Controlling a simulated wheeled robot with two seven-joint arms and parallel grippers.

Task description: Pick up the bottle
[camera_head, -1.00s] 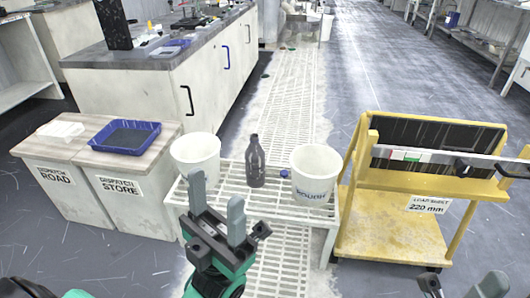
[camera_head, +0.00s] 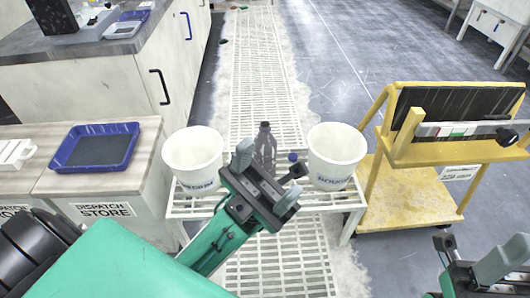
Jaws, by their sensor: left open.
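The dark grey bottle (camera_head: 265,139) stands upright on the white slatted stand (camera_head: 345,200), between two white buckets. Its neck and shoulder show in the head view; its lower part is hidden behind my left gripper. My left gripper (camera_head: 266,179) is open and empty, with its fingers apart, on the near side of the bottle in the picture. I cannot tell how far it is from the bottle. My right gripper (camera_head: 473,262) is at the lower right, partly cut off by the frame edge, away from the bottle.
A white bucket (camera_head: 193,160) stands left of the bottle and another bucket (camera_head: 336,155) stands right. A small blue-topped item (camera_head: 293,157) is beside the right bucket. A blue tray (camera_head: 96,148) lies on the left cabinets. A yellow cart (camera_head: 405,207) stands at right.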

